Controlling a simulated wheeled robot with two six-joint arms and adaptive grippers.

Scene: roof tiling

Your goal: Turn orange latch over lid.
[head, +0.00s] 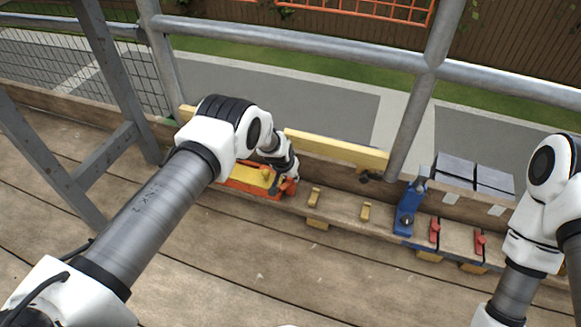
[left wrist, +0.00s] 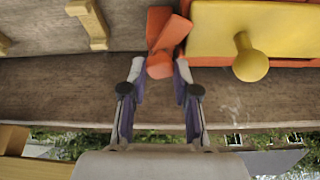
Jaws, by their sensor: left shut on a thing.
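The orange latch (left wrist: 172,34) is beside the left edge of the yellow lid (left wrist: 215,30) in the left wrist view, tilted, its upper end close to that edge. I cannot tell whether it overlaps the lid. The lid has a round yellow knob (left wrist: 250,64) and sits on an orange box, whose rim (head: 238,188) shows in the head view. My left gripper (left wrist: 160,72) is shut on the latch's near end. In the head view my left gripper (head: 287,187) is at the box's right end, partly hiding the latch. My right arm shows, but its gripper is out of view.
Two small yellow handles (head: 314,197) (head: 365,211) stand on the plank right of the box. Further right are a blue tool (head: 407,212), red latches (head: 434,230) and grey tiles (head: 455,168). A yellow beam (head: 335,149) and metal railing run behind. The front deck is clear.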

